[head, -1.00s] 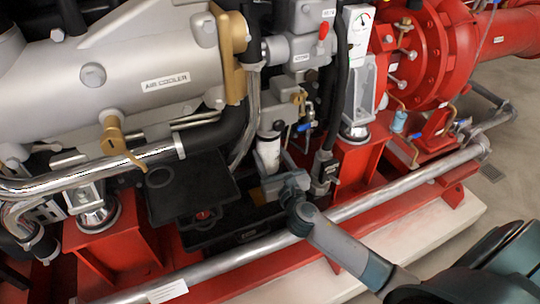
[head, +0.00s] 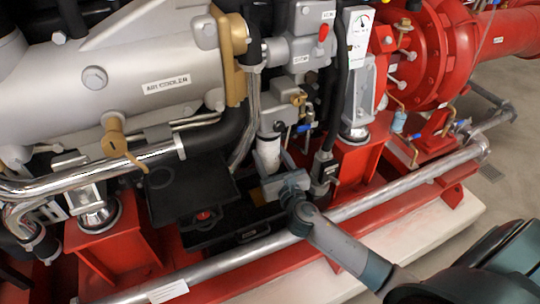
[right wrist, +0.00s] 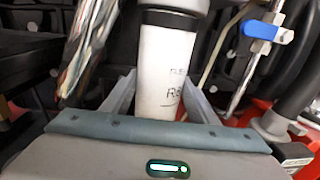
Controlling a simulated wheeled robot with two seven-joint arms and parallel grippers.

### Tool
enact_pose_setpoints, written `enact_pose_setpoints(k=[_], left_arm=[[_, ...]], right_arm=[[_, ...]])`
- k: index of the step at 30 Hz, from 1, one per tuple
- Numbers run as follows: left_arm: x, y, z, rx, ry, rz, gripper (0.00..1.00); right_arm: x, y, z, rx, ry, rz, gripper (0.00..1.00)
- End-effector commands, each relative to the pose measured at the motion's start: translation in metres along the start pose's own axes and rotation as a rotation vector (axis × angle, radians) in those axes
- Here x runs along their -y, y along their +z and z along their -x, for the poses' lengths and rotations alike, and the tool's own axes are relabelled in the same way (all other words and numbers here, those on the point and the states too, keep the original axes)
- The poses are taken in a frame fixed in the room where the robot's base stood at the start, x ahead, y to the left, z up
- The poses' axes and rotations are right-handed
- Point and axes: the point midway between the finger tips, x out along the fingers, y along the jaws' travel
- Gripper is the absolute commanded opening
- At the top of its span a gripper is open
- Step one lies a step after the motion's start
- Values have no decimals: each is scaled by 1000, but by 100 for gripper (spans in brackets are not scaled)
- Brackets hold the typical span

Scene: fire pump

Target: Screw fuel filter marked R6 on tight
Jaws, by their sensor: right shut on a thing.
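The fuel filter (right wrist: 160,75) is a white cylinder with a black band at its top and handwritten marking that looks like R6. In the head view the filter (head: 267,154) hangs upright under a grey filter head (head: 277,120). My right gripper (head: 272,178) reaches in from the lower right, its fingers around the filter's lower part. In the right wrist view the fingers of my right gripper (right wrist: 162,100) stand on both sides of the filter, shut on it. The filter's lower end is hidden by the gripper. My left gripper is not in view.
A long silver pipe (head: 390,192) runs across the front, under my right arm. A black tray (head: 245,232) lies below the filter. A blue-handled valve (right wrist: 259,31) and black hoses (right wrist: 300,75) are close to the right of the filter.

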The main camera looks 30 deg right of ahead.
Motion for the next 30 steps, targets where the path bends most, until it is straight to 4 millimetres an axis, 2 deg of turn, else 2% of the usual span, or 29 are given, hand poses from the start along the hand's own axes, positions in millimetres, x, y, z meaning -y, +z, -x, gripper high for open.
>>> enact_pose_setpoints(k=[5, 15, 23, 24, 26, 30], left_arm=[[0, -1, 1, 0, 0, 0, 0], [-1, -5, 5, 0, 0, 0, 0], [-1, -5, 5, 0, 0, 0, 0], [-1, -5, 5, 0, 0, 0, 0], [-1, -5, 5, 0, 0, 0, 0], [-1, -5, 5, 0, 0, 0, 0]], right_arm=[[-1, 0, 0, -1, -28, -3, 10], [0, -1, 0, -3, -194, -2, 10], [2, -2, 0, -4, -205, 0, 10], [2, -2, 0, -4, -205, 0, 63], [2, -2, 0, -4, -204, 0, 75], [1, -2, 0, -3, -202, 0, 75]])
